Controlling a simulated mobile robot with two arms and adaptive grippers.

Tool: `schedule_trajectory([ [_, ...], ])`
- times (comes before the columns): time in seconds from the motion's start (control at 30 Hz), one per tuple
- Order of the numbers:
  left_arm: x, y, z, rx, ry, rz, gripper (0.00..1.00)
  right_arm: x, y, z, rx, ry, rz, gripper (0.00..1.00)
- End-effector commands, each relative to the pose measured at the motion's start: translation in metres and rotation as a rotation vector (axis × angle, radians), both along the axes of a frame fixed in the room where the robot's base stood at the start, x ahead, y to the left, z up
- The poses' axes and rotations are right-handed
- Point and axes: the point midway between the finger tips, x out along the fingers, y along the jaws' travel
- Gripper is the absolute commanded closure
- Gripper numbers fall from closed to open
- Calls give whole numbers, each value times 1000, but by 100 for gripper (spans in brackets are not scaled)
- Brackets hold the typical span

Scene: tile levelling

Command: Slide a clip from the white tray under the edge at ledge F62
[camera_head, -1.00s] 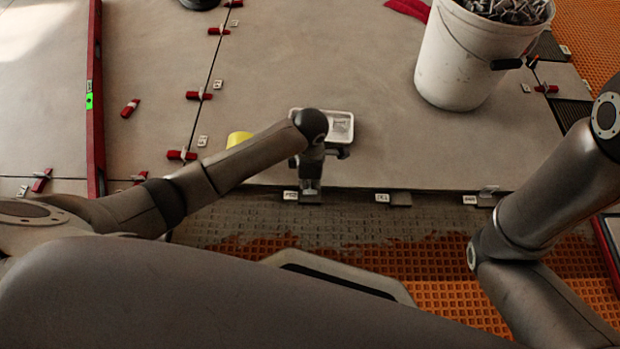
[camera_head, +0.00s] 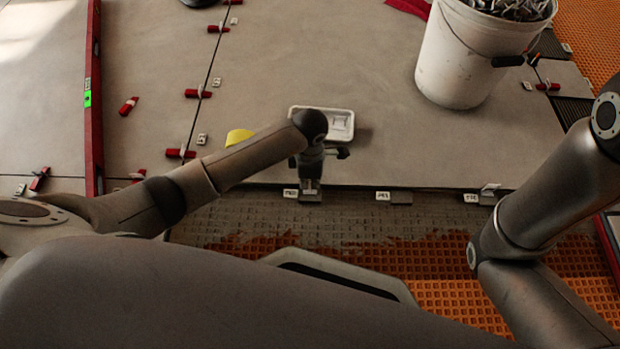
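The white tray (camera_head: 348,135) lies on the large tile (camera_head: 400,150), partly behind my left arm; a pale piece shows in it. My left gripper (camera_head: 309,192) points down at the tile's front edge, over the leftmost of three grey ledge plates there. A small pale grey piece shows at its fingertips, but I cannot tell whether the fingers grip it. Small white labels (camera_head: 383,196) mark the ledges; their lettering is too small to read surely. A clip (camera_head: 489,189) stands at the rightmost ledge. My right arm is at the right; its gripper is out of view.
A white bucket (camera_head: 455,60) full of grey pieces stands on the tile at the back right. A yellow object (camera_head: 239,137) lies beside my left arm. Red wedges (camera_head: 198,94) and clips line the left joint. A red level (camera_head: 95,130) lies farther left. Orange matting (camera_head: 460,300) is in front.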

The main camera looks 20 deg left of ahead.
Motion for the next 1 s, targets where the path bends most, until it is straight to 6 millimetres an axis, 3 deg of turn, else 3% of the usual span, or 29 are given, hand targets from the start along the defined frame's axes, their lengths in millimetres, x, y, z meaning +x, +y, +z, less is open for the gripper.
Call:
schedule_trajectory([
  [1.0, 5, 2, 0, 1, -1, -1, 100, 1, 0, -2, 0, 2, -1, 60],
])
